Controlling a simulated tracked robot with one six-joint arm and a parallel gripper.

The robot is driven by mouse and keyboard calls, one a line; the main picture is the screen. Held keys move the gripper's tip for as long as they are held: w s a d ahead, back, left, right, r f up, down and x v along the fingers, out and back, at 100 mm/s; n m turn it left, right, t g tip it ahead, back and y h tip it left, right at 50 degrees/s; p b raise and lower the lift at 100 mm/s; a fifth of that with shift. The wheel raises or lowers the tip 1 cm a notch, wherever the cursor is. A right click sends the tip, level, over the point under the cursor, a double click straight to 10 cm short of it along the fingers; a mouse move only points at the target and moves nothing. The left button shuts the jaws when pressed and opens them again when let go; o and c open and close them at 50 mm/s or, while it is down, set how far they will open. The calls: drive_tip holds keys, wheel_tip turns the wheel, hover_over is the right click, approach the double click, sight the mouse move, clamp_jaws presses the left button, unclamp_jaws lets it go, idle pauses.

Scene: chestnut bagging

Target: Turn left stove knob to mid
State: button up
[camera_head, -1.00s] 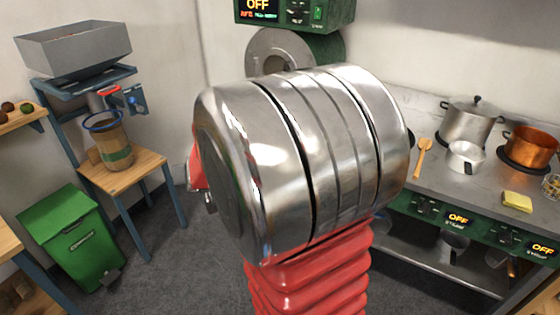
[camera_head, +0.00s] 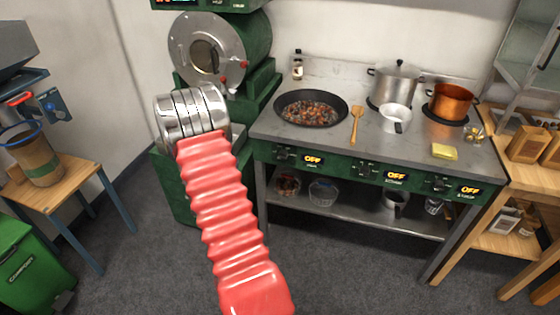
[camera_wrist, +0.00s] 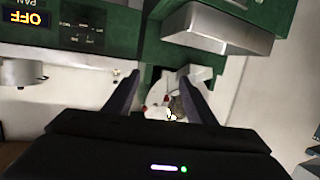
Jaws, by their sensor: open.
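The left stove knob (camera_head: 284,153) is a small dark shape on the green front panel, left of the left display (camera_head: 313,160), which reads OFF. Its exact setting is too small to read. In the wrist view a display reading OFF (camera_wrist: 22,18), labelled PAN, appears upside down at top left, with dark control markings (camera_wrist: 82,25) beside it. My gripper (camera_wrist: 160,78) shows two dark fingers, apart and empty, off to the right of that display and touching no knob. In the head view my gripper is hidden behind my arm.
The stove top carries a pan of chestnuts (camera_head: 311,107), a wooden spatula (camera_head: 356,124), a steel pot (camera_head: 394,85), a small saucepan (camera_head: 395,118), a copper pot (camera_head: 450,101) and a yellow sponge (camera_head: 444,151). The green roaster (camera_head: 256,48) stands left of the stove, close to my arm.

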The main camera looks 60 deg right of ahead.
sight(281, 158)
drive_tip(key=s+d+f+m+g+h, duration=0.1)
drive_tip(key=s+d+f+g+h, duration=0.1)
drive_tip(key=s, duration=0.5)
drive_tip(key=s+d+f+g+h, duration=0.2)
drive_tip(key=s+d+f, duration=0.2)
drive_tip(key=s+f, duration=0.2)
drive_tip(key=shift+s+f+m+g, duration=0.3)
drive_tip(key=shift+s+m, duration=0.1)
drive_tip(key=shift+s, duration=0.05)
drive_tip(key=d, duration=0.9)
drive_tip(key=w+d, duration=0.1)
drive_tip(key=d, duration=0.3)
drive_tip(key=shift+w+d, duration=0.1)
drive_tip(key=shift+d, duration=0.2)
drive_tip(key=shift+c, duration=0.5)
drive_tip(key=c, duration=0.9)
